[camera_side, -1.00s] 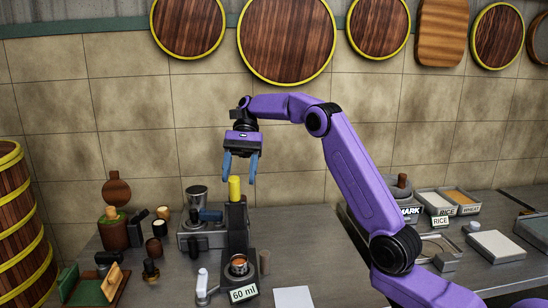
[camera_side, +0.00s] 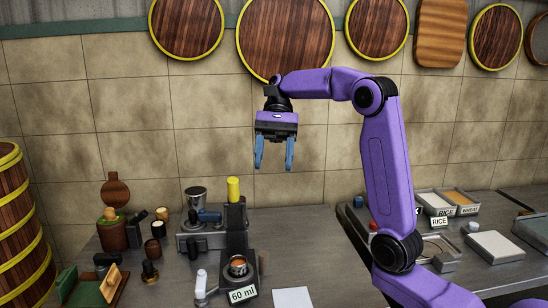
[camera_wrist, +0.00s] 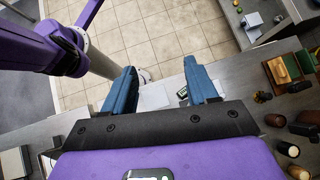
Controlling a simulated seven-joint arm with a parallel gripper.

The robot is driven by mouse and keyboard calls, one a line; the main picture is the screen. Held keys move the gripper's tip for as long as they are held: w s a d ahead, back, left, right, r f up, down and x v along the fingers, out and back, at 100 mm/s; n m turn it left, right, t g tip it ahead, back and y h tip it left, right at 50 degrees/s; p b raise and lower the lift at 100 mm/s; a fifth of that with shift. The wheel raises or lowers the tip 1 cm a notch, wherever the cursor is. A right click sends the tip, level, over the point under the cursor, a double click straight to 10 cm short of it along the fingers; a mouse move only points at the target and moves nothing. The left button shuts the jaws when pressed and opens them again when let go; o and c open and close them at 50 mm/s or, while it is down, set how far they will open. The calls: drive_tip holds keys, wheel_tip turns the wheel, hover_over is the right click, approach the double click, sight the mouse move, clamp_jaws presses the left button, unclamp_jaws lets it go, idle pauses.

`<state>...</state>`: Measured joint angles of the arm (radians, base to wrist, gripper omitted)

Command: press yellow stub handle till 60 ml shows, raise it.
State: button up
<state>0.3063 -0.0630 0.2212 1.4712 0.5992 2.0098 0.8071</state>
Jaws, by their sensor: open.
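The yellow stub handle (camera_side: 234,189) stands upright on top of the dark press (camera_side: 237,230) in the side view. A sign reading 60 ml (camera_side: 243,294) is at the foot of the press, and a cup with orange-brown contents (camera_side: 238,266) sits just above it. My gripper (camera_side: 273,166) is open and empty, with blue fingers pointing down. It is above and to the right of the yellow handle, apart from it. In the wrist view the two blue fingers (camera_wrist: 160,90) are spread with nothing between them. The yellow handle does not show in the wrist view.
A grinder-like machine (camera_side: 196,225) stands left of the press. Jars and wooden items (camera_side: 113,230) are further left. A white sheet (camera_side: 292,299) lies right of the sign. Rice and wheat trays (camera_side: 462,203) are at the right. The counter right of the press is mostly clear.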

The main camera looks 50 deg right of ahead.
drive_tip(key=shift+s, duration=0.1)
drive_tip(key=c, duration=0.4)
drive_tip(key=f, duration=0.1)
drive_tip(key=f+g, duration=0.1)
drive_tip(key=s+f+h, duration=0.1)
drive_tip(key=shift+a+g, duration=0.3)
drive_tip(key=shift+a, duration=0.1)
clamp_jaws()
wheel_tip(320, 180, down, 5)
drive_tip(key=s+g+h, duration=0.3)
drive_tip(key=h, duration=0.1)
drive_tip(key=n+t+h, duration=1.5)
drive_tip(key=n+t, duration=0.8)
drive_tip(key=t, duration=0.4)
approach(235, 191)
drive_tip(key=shift+y, duration=0.3)
drive_tip(key=x, duration=0.7)
drive_tip(key=shift+s+r, duration=0.15)
drive_tip(key=shift+r, duration=0.05)
